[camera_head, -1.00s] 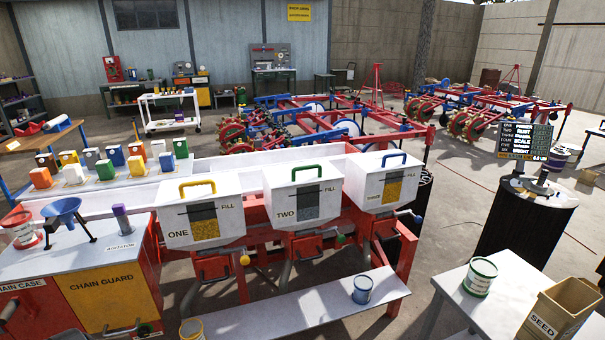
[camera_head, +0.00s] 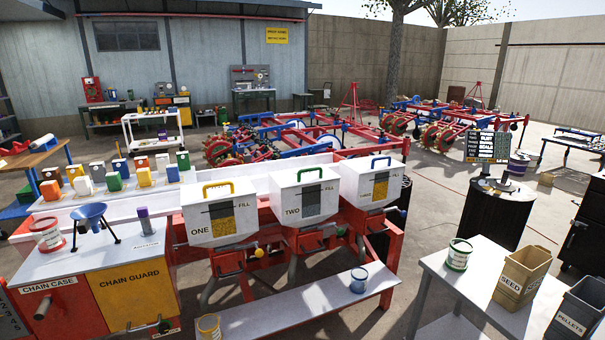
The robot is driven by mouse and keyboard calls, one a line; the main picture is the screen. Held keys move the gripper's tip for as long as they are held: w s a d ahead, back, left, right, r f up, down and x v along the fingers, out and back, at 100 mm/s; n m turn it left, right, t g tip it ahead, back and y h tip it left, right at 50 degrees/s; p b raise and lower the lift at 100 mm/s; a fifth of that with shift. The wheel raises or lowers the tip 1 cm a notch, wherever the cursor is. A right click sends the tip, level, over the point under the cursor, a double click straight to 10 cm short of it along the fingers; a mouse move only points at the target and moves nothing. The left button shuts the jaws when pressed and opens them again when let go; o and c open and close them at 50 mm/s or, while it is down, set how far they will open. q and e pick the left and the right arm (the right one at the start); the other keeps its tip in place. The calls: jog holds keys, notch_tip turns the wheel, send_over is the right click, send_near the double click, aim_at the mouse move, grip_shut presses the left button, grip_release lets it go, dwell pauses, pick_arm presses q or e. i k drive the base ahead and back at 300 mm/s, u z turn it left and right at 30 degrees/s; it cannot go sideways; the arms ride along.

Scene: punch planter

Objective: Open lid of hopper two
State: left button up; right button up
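Hopper two (camera_head: 303,209) is the middle of three white hoppers on the red planter frame. It is marked "TWO" and "FILL" and has a dark window on its front. Its lid, with a green handle (camera_head: 309,171), lies shut on top. Hopper one (camera_head: 222,214), with a yellow handle, stands to its left. The third hopper (camera_head: 371,186), with a blue handle, stands to its right. Neither of my grippers shows in the head view.
A long white shelf (camera_head: 300,309) runs low in front of the hoppers, with a blue-white can (camera_head: 359,280) on it.

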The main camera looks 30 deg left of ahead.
aim_at(296, 176)
jog(key=u, duration=0.15)
jog(key=i, duration=1.1)
jog(key=z, duration=0.25)
